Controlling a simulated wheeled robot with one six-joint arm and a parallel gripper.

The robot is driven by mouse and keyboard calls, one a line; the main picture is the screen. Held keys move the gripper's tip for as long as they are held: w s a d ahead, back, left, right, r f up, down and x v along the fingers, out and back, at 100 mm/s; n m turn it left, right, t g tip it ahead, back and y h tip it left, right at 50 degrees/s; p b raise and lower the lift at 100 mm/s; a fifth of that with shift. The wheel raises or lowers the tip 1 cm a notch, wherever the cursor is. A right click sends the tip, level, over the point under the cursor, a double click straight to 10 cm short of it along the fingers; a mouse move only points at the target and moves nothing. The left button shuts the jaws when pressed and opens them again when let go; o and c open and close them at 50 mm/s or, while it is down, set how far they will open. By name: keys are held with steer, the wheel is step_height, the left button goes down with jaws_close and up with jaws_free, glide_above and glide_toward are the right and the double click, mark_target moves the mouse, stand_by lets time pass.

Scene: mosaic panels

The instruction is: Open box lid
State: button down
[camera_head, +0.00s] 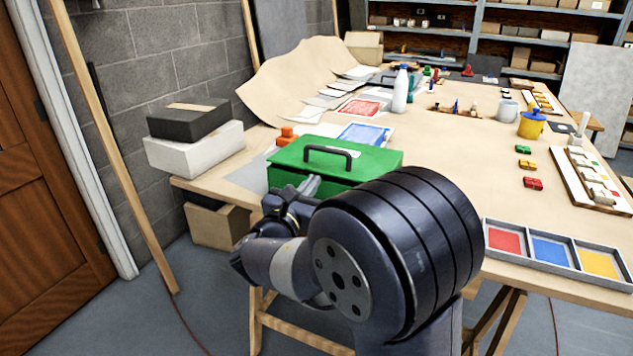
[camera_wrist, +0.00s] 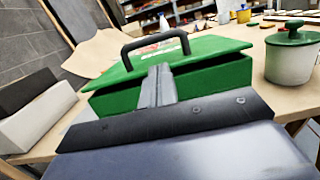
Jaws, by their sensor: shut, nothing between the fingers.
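The green box (camera_head: 285,179) stands near the table's front left edge, with its green lid (camera_head: 375,160) on top and a black arch handle on the lid. The box also shows in the wrist view (camera_wrist: 215,80), with a dark band under the lid's front edge; I cannot tell whether the lid is slightly raised. My gripper (camera_head: 312,183) is shut and empty at the front of the box. In the wrist view its closed fingertips (camera_wrist: 160,70) reach the lid's front edge; whether they touch it is unclear. My arm hides the box's lower right front in the head view.
A pot with a green lid (camera_wrist: 292,60) stands right of the box. A paint tray (camera_head: 550,250) lies front right.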

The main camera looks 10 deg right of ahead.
mark_target(327, 173)
steer(key=x, duration=0.8)
steer(key=shift+d, duration=0.1)
steer(key=shift+r+p, duration=0.15)
steer(key=shift+p, duration=0.15)
